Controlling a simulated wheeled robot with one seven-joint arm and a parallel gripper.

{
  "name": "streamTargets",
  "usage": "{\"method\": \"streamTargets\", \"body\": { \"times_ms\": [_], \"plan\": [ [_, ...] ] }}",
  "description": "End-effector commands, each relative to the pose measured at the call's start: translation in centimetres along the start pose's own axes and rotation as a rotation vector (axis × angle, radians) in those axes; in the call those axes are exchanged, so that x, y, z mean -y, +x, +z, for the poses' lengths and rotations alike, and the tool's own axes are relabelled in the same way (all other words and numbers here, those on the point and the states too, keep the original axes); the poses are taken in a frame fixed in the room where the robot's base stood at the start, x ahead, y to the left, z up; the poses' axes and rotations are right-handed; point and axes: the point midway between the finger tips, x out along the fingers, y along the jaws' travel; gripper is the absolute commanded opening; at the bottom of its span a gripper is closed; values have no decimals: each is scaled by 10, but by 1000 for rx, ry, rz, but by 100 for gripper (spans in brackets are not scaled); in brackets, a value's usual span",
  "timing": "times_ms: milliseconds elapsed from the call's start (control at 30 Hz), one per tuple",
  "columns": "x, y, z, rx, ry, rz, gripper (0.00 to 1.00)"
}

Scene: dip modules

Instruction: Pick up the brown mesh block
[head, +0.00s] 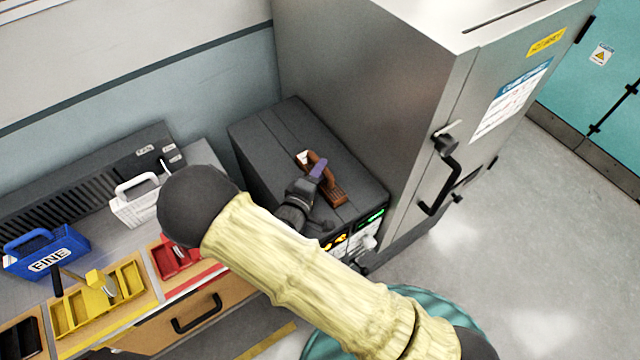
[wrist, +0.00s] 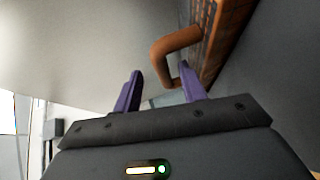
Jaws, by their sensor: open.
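The brown mesh block (head: 334,193) sits on top of the dark grey machine box, with a looped brown handle on it. In the wrist view the block (wrist: 222,35) shows at the upper right, and its handle (wrist: 178,42) curves out toward the upper middle. My gripper (wrist: 160,85) has two purple fingers, apart and empty, with the right fingertip close to the lower end of the handle. I cannot tell if they touch. In the head view my gripper (head: 318,168) is beside the block, and my arm covers part of the scene below it.
The dark grey box (head: 270,135) stands against a tall metal cabinet (head: 375,75) on the right. A workbench at left holds a blue block marked FINE (head: 45,252), a white handled block (head: 135,203), a yellow tray (head: 75,318) and a red tray (head: 172,262). Open floor lies at right.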

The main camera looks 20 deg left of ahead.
Motion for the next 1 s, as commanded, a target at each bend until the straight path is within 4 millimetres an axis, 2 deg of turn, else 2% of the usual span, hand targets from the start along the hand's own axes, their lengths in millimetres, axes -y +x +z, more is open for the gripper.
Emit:
{"method": "streamTargets", "body": {
  "times_ms": [400,933,967,1000],
  "plan": [
    [1,47,3,1,0,1,42],
    [3,48,3,0,1,1,42],
    [3,48,3,0,1,1,40],
    [3,48,3,0,1,1,32]
  ]
}}
